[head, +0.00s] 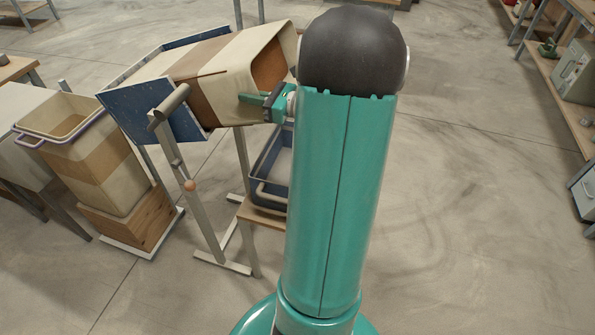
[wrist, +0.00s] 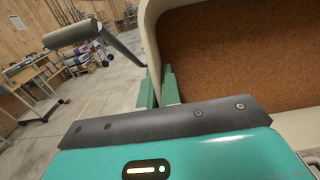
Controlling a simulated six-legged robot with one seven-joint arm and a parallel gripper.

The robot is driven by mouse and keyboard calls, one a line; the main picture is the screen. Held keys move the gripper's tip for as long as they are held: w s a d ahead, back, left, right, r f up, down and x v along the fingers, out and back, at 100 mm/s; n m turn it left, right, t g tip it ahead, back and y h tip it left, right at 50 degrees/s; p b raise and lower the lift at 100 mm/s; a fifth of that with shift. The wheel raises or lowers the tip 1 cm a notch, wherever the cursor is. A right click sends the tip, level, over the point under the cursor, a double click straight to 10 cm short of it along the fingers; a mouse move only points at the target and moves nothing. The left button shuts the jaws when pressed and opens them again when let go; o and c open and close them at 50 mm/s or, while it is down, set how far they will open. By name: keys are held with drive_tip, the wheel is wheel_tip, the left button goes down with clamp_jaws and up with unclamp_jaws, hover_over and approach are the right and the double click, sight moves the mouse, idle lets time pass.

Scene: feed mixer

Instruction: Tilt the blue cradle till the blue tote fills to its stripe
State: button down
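The blue cradle (head: 165,118) holds a cream bin with a brown band (head: 225,65), tilted on its side with its mouth toward my arm. Brown grainy feed (wrist: 235,60) shows inside the bin in the wrist view. My gripper (head: 255,99) is at the bin's lower rim. In the wrist view its green fingers (wrist: 158,88) stand on either side of the cream wall (wrist: 151,45), closed on it. The blue tote (head: 268,165) stands below the mouth on a wooden shelf, partly hidden by my arm. Its stripe and fill level cannot be made out.
A grey bar handle (head: 168,104) sticks out from the cradle's near side, and the stand's legs (head: 205,225) reach the floor. Another cream bin (head: 95,155) stands on a wooden box at left. Shelving (head: 565,105) lines the right. The floor between is clear.

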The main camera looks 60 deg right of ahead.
drive_tip(key=shift+s+d+f, duration=0.1)
drive_tip(key=shift+s+f, duration=0.1)
drive_tip(key=shift+f, duration=0.35)
drive_tip(key=shift+s+f, duration=0.15)
drive_tip(key=shift+f, duration=0.4)
drive_tip(key=shift+s+d+f, duration=0.1)
drive_tip(key=shift+s+f, duration=0.1)
drive_tip(key=shift+f, duration=1)
drive_tip(key=shift+s+a+f, duration=0.1)
drive_tip(key=shift+s+f, duration=0.05)
drive_tip(key=shift+f, duration=1.05)
drive_tip(key=shift+s+d+f, duration=0.1)
drive_tip(key=shift+s+f, duration=0.1)
drive_tip(key=shift+f, duration=1)
wheel_tip(320, 180, down, 5)
drive_tip(key=shift+w+f, duration=0.1)
drive_tip(key=shift+r, duration=0.25)
idle(2.7)
